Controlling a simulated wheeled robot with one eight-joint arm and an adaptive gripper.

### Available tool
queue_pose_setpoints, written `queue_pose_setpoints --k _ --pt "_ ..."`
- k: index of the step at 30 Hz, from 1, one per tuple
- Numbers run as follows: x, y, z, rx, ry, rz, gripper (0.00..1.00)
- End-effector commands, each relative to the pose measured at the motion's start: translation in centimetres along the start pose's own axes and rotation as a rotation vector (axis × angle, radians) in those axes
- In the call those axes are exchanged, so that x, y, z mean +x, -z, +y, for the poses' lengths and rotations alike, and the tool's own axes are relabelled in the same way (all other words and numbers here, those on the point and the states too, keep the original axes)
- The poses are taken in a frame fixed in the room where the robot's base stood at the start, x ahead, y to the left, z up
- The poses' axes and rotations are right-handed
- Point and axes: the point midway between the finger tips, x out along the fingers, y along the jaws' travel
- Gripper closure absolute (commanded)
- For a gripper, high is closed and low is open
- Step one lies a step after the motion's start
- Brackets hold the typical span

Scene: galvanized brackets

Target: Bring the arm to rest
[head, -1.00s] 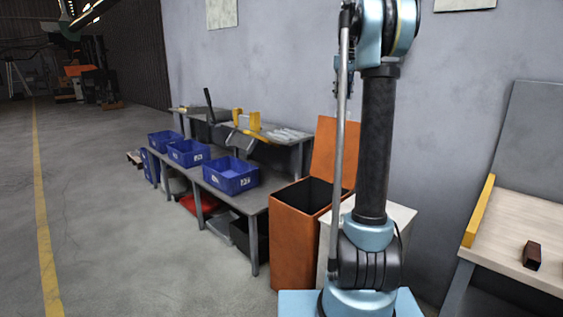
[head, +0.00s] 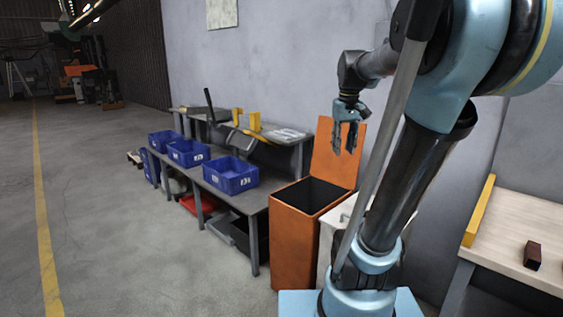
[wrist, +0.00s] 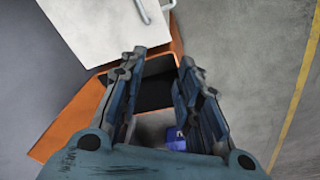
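My gripper (head: 345,138) hangs from my bent arm in the head view, pointing down in front of the raised orange lid and above the open orange bin (head: 296,222). In the wrist view my gripper (wrist: 160,58) has its two fingers apart with nothing between them. Beyond the fingers are the dark opening of the orange bin (wrist: 62,135) and a white cabinet top (wrist: 100,25) with a metal handle.
A grey table (head: 225,198) with several blue crates (head: 231,177) stands left of the bin. A white cabinet (head: 330,235) stands beside the bin. A wooden bench (head: 515,230) with a brown block (head: 532,255) is at right.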

Motion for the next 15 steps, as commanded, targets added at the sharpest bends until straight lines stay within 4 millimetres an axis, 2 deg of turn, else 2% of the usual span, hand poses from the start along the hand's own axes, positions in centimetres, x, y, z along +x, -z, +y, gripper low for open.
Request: queue_pose_setpoints --k 1,3,8,15 --pt "1.1 -1.7 -0.6 0.012 -0.001 0.004 0.69" --pt "2.6 -3.8 -1.2 0.029 -0.003 0.010 0.69" --pt "6.3 -8.3 -2.5 0.071 -0.006 0.023 0.69" --pt "12.6 -14.9 -4.4 0.130 -0.009 0.043 0.69"
